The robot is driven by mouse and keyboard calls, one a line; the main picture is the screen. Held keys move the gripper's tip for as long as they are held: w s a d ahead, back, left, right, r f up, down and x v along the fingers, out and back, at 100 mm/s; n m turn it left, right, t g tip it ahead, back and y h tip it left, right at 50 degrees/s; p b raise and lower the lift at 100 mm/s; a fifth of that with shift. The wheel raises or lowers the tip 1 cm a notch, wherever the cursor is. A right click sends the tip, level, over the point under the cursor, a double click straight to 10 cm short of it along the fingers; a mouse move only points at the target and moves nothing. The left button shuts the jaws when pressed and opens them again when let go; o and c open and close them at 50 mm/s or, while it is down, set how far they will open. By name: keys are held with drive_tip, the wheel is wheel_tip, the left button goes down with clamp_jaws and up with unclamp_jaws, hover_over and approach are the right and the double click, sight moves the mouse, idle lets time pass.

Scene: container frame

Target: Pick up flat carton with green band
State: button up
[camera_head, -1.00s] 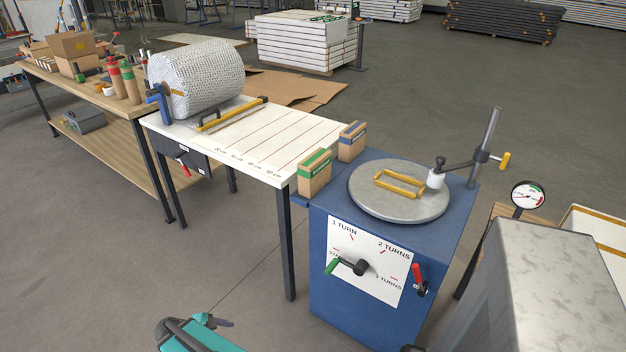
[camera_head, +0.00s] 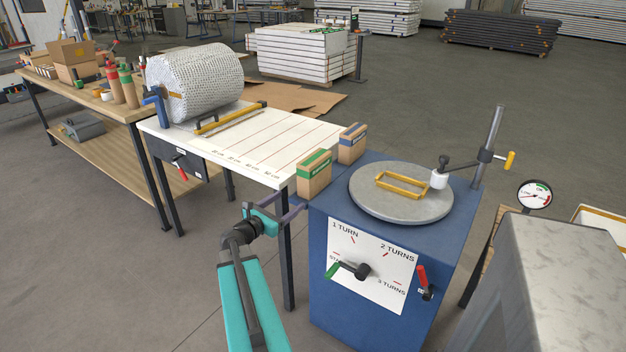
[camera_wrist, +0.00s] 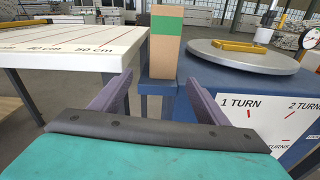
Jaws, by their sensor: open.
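The flat carton with the green band (camera_head: 314,173) stands upright on a small blue shelf (camera_wrist: 152,88) between the white table and the blue cabinet. In the wrist view the carton (camera_wrist: 163,56) stands straight ahead, roughly centred between the fingers and beyond their tips. My gripper (camera_head: 292,211) is open and empty, in front of the carton and a little below it. In the wrist view its two purple fingers (camera_wrist: 156,88) stand apart. A similar carton with a blue band (camera_head: 352,144) stands behind the green-banded one.
The white measuring table (camera_head: 270,150) lies to the left, with a roll of bubble wrap (camera_head: 200,80) on it. The blue cabinet (camera_head: 385,250) is to the right, with a round grey turntable (camera_head: 375,200), a yellow frame and a dial panel. A gauge (camera_head: 535,196) stands farther right.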

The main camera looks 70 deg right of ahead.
sight(303, 185)
drive_tip(key=r, duration=0.1)
drive_tip(key=s+d+r, duration=0.1)
drive_tip(key=d+r+h, duration=0.1)
drive_tip(key=shift+s+n, duration=0.3)
drive_tip(key=shift+n, duration=0.1)
drive_tip(key=shift+d, duration=0.15)
drive_tip(key=shift+p+x, duration=0.35)
drive_tip(key=shift+x, duration=3.85)
drive_tip(key=shift+s, duration=0.1)
drive_tip(key=shift+w+p+x, duration=0.15)
drive_tip(key=shift+p+x, duration=0.1)
drive_tip(key=shift+x, duration=0.55)
drive_tip(key=shift+w+p+x, duration=0.1)
drive_tip(key=shift+p+x, duration=0.1)
drive_tip(key=shift+x, duration=1.65)
